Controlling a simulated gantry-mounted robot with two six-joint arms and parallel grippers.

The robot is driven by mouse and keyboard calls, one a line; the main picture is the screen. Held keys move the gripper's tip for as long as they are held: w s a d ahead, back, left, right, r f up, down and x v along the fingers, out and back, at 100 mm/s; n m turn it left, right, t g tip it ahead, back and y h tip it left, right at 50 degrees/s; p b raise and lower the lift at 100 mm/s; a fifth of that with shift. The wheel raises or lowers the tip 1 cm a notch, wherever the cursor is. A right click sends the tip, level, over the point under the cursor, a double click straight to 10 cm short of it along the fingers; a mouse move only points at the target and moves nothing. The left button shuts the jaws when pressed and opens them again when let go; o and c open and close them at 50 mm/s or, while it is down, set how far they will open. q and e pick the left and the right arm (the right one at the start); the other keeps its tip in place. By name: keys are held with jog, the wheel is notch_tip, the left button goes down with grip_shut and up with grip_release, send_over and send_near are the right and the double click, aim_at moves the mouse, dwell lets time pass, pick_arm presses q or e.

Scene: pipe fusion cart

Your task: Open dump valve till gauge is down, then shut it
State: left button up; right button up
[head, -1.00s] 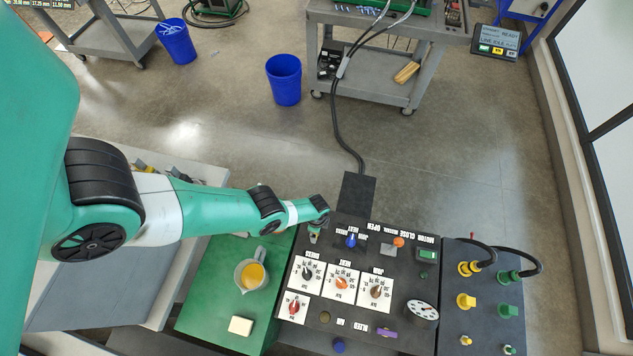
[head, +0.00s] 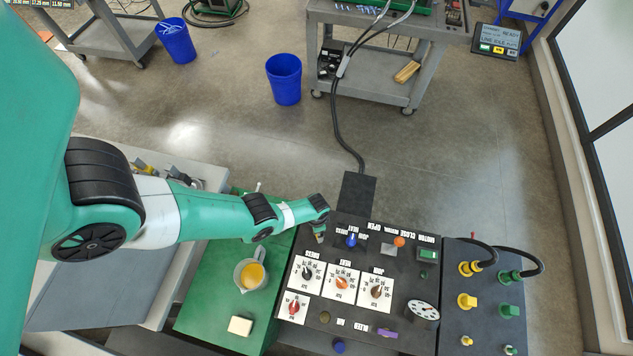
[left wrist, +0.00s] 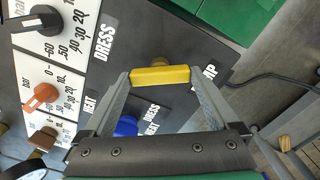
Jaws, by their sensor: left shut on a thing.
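My left gripper (head: 319,236) is at the top left corner of the dark control panel (head: 395,262). In the left wrist view its two fingers (left wrist: 160,76) are shut on the ends of a yellow bar-shaped handle (left wrist: 160,75), beside a label partly hidden that ends in "MP". The handle sits over a brass-coloured stem. The round white gauge (head: 423,310) is at the panel's lower right; its needle is too small to read surely. My right gripper is not in view.
A blue knob (head: 351,240) and an orange-topped lever (head: 398,241) stand to the right of the gripper. Dials with knobs (head: 342,283) lie below. A jug of yellow liquid (head: 250,275) and a pale block (head: 240,326) are on the green surface at left.

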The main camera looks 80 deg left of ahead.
pick_arm(q)
jog(key=n, duration=0.6)
jog(key=shift+b, duration=0.3)
jog(key=n, duration=0.5)
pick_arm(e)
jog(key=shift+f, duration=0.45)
pick_arm(q)
jog(key=shift+n, duration=0.4)
